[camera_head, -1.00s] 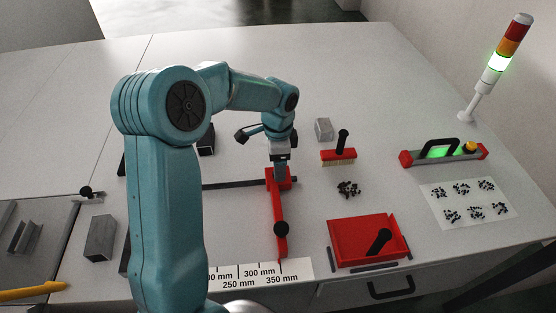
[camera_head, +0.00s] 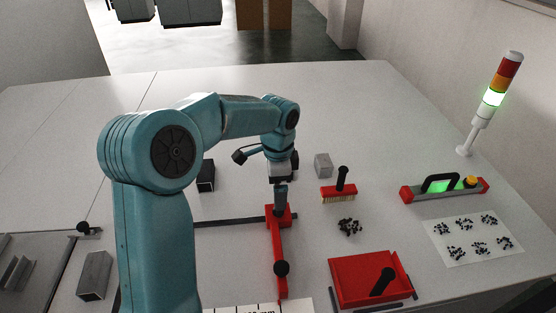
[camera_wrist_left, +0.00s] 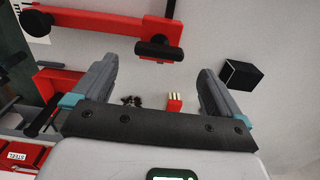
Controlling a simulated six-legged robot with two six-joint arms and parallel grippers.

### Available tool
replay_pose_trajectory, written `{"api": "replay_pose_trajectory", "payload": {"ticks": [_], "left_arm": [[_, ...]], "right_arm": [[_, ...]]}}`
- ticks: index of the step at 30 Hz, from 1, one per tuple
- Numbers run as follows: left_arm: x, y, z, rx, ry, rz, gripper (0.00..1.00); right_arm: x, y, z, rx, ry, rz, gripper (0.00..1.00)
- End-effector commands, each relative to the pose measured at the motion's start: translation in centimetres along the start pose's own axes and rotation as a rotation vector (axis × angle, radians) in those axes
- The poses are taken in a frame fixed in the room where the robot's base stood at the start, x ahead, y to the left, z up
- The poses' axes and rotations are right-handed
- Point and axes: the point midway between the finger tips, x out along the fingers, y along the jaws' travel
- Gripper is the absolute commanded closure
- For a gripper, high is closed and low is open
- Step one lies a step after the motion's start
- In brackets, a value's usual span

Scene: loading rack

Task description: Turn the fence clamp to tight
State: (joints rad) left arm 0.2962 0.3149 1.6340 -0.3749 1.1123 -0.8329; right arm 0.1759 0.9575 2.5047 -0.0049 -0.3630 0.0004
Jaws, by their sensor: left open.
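The red fence (camera_head: 279,245) stands across a dark rail. Its red clamp block (camera_head: 271,215) is at the far end and a black knob (camera_head: 281,268) is near the front end. In the left wrist view the red fence (camera_wrist_left: 95,27) runs across the top left, and the black clamp handle (camera_wrist_left: 155,49) lies crosswise at its end. My left gripper (camera_head: 281,203) points down over the clamp block. In the wrist view its fingers (camera_wrist_left: 157,66) are open, with the handle just ahead of the gap between the tips. I cannot tell whether they touch it.
A level-like red and grey tool (camera_head: 444,188) and a lit signal tower (camera_head: 494,98) stand farther right. A dark block (camera_head: 206,177) is left of the gripper.

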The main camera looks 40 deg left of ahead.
Motion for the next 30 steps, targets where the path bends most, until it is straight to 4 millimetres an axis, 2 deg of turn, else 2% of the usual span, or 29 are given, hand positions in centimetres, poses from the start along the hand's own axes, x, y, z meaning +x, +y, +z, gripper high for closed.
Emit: {"api": "replay_pose_trajectory", "payload": {"ticks": [1,6,12,18,30], "left_arm": [[-1.4,-0.1,-0.1,-0.001,0.004,-0.006,0.0],[-6.0,0.0,-0.1,0.001,0.005,-0.006,0.0],[-9.9,0.0,-0.1,0.001,0.003,-0.003,0.0],[-11.3,0.0,0.0,0.001,0.001,-0.001,0.0],[-11.4,0.0,0.0,0.001,0.001,-0.001,0.0]], "right_arm": [[0.2,0.1,0.0,0.0,0.0,0.0,0.37],[0.3,0.1,0.0,0.0,0.0,0.0,0.37],[0.1,0.1,0.0,0.0,0.0,0.0,0.37],[0.1,0.0,0.0,0.0,0.0,0.0,0.37],[0.1,0.0,0.0,0.0,0.0,0.0,0.37]]}}
